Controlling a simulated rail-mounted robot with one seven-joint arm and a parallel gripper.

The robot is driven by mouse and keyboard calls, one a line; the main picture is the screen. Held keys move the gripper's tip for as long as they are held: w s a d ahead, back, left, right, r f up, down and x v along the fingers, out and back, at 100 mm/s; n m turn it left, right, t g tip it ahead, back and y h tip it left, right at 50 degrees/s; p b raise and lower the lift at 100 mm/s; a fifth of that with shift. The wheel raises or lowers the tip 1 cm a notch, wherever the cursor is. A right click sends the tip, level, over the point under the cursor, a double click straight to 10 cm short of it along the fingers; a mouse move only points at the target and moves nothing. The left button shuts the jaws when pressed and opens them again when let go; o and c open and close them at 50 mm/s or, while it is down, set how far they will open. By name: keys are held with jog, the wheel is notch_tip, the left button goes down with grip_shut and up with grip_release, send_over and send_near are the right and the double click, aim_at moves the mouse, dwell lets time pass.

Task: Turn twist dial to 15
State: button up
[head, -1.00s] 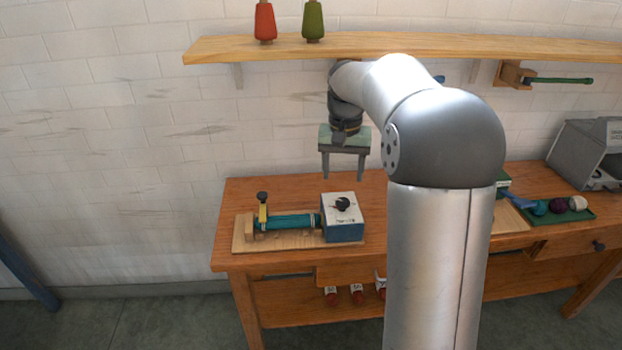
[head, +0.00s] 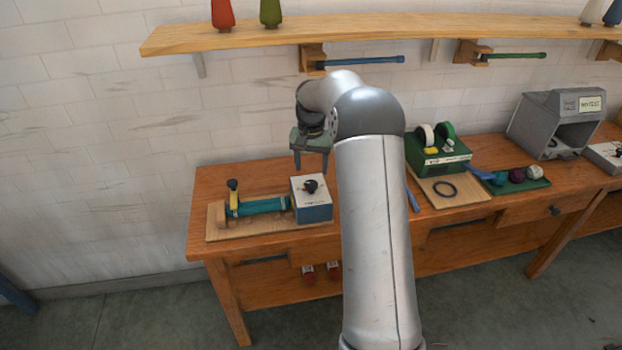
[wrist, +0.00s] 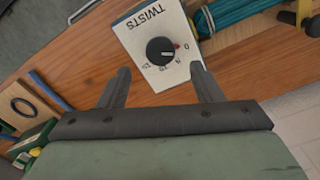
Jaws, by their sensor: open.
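The twist dial is a black round knob (wrist: 161,51) with a light pointer line on a white plate marked TWISTS in the wrist view. A red mark shows at the knob's side by the 0, and further numbers run along the plate's edge. In the head view the knob (head: 310,186) sits on top of a blue box with a white top (head: 316,210). My gripper (head: 311,170) is open and empty above the box. In the wrist view its two fingers (wrist: 160,80) are apart, with the knob beyond their tips and not touched.
A wooden base (head: 217,228) with a teal skein (head: 262,205) and a yellow upright with a black knob (head: 233,190) stands left of the box. A green tape-like device (head: 438,158) and a black ring (head: 444,189) lie to the right. A shelf (head: 200,39) runs above.

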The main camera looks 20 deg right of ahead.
aim_at(311, 183)
notch_tip(311, 183, down, 6)
jog(key=shift+f+p, duration=0.1)
jog(key=shift+p, duration=0.3)
jog(key=c, duration=1)
